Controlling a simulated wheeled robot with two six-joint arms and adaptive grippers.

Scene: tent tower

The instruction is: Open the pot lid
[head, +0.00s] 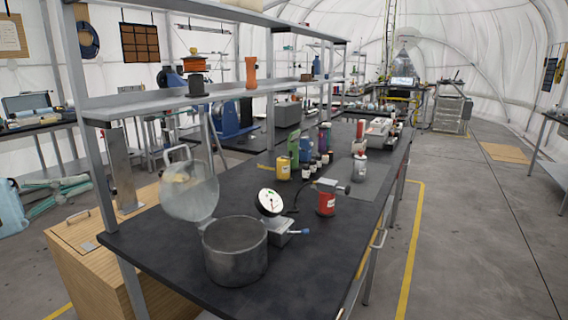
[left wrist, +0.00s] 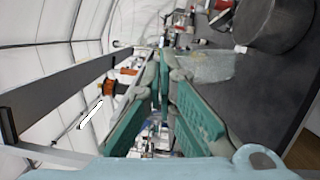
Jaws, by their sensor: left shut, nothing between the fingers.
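The dark metal pot (head: 235,262) stands near the front end of the black workbench, its top uncovered. Its clear glass lid (head: 190,195) stands raised on edge at the pot's left rim, with its loop handle (head: 172,152) facing up and left. In the left wrist view the lid (left wrist: 208,66) is a pale disc right of the fingers, below the pot (left wrist: 275,22). My left gripper (head: 88,184) is at the left edge of the head view, shut and empty, well apart from the lid. Its fingers (left wrist: 165,57) meet in the wrist view. My right gripper is in neither view.
A metal shelf post (head: 83,130) stands between my left gripper and the lid. A wooden box (head: 85,245) is left of the bench (head: 165,258). A scale with a round dial (head: 270,203) and a red canister (head: 326,204) are right of the pot. A shelf (head: 225,92) runs above.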

